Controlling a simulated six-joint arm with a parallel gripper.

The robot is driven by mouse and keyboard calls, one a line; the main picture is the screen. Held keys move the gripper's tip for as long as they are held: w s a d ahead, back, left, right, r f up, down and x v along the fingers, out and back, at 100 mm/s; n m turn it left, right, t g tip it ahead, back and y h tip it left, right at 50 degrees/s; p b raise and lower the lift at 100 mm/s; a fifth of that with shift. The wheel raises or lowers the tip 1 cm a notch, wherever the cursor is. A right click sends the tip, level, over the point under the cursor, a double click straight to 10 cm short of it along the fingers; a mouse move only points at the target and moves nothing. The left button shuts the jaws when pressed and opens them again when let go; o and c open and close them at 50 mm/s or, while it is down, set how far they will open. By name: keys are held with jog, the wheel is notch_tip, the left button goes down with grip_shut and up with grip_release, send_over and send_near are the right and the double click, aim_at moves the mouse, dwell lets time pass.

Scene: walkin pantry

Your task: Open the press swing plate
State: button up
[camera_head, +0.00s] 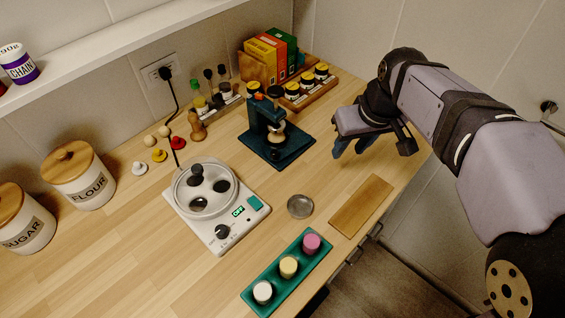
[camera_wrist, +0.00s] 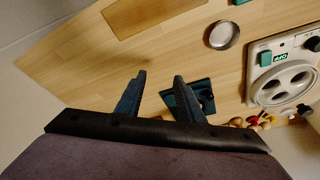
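The dark teal press (camera_head: 272,125) stands upright on its flat base at the back of the wooden counter. A round, pale part shows at its front; I cannot tell for sure which part is the swing plate or how it is turned. In the wrist view the press (camera_wrist: 202,95) is partly hidden behind one finger. My gripper (camera_head: 352,146) is to the right of the press, apart from it and above the counter. Its two blue fingers (camera_wrist: 159,77) are spread with nothing between them.
A white appliance (camera_head: 215,229) with a display reading OFF stands left of centre. A round metal dish (camera_head: 300,206), a wooden board (camera_head: 362,205) and a green tray (camera_head: 262,294) lie in front. A rack of jars (camera_head: 307,91) stands behind the press.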

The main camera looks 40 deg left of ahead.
aim_at(274, 152)
jog(key=s+a+n+y+b, duration=0.1)
jog(key=s+a+n+b, duration=0.1)
jog(key=s+a, duration=0.35)
jog(key=s+a+n+b, duration=0.1)
jog(key=s+a+n, duration=0.15)
jog(key=a, duration=0.55)
jog(key=shift+m+g, duration=0.3)
jog(key=shift+m, duration=0.05)
jog(key=shift+d+p+x, duration=0.1)
jog(key=shift+p+x, duration=0.15)
jog(key=shift+x, duration=1.65)
jog(key=shift+d+p+x, duration=0.15)
jog(key=shift+p+x, duration=0.05)
jog(key=shift+x, duration=1.65)
jog(key=shift+f, duration=0.1)
grip_shut()
